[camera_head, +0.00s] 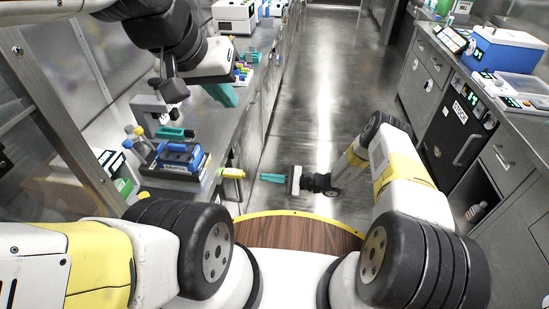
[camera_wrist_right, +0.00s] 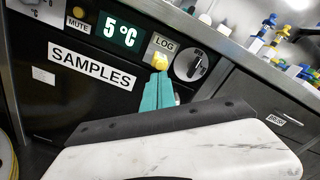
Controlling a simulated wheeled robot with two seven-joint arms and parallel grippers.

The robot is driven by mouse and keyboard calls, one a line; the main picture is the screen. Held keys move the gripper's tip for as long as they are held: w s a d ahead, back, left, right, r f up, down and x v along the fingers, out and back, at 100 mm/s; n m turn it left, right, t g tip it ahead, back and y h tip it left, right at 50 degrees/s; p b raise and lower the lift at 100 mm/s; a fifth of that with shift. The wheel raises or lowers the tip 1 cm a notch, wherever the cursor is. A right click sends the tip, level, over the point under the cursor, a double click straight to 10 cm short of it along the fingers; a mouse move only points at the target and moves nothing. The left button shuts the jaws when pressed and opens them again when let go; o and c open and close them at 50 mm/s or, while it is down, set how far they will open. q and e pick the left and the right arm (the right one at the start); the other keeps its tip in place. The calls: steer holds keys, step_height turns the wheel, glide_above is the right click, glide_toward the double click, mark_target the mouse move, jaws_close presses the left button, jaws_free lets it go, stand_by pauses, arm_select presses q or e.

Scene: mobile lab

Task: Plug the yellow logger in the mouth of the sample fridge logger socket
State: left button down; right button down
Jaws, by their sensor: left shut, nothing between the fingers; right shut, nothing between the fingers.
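The yellow logger (camera_head: 233,173) sticks out sideways from the left counter's front in the head view. In the right wrist view the logger (camera_wrist_right: 160,61) stands at the panel just under the LOG label (camera_wrist_right: 164,43). It appears to sit in the socket there; the socket mouth is hidden and depth is unclear. The sample fridge (camera_wrist_right: 70,100) has a black front marked SAMPLES. My right gripper (camera_head: 264,177) is shut and empty, its teal tips pointing at the logger with a gap; it also shows in the wrist view (camera_wrist_right: 158,80). My left gripper (camera_head: 230,100) is shut and empty above the left counter.
A blue tray (camera_head: 180,157) and colourful small items (camera_head: 243,72) stand on the left counter. A round dial (camera_wrist_right: 190,66) is right of the logger. A black STOCK door (camera_head: 455,125) is in the right cabinets. The aisle floor (camera_head: 318,90) is clear.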

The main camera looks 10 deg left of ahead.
steer(key=shift+a, duration=2.7)
steer(key=shift+a, duration=0.65)
steer(key=d, duration=1)
steer(key=shift+d, duration=0.25)
steer(key=shift+s, duration=0.1)
steer(key=n, duration=0.9)
glide_toward(244, 175)
steer(key=a, duration=0.1)
steer(key=shift+w+a+f, duration=0.1)
steer(key=shift+w+a, duration=0.05)
steer(key=shift+a, duration=0.8)
steer(key=shift+w+a+f, duration=0.1)
steer(key=shift+w+a, duration=0.05)
steer(key=shift+a, duration=0.75)
steer(key=shift+w+a+f, duration=0.1)
steer(key=shift+a, duration=0.85)
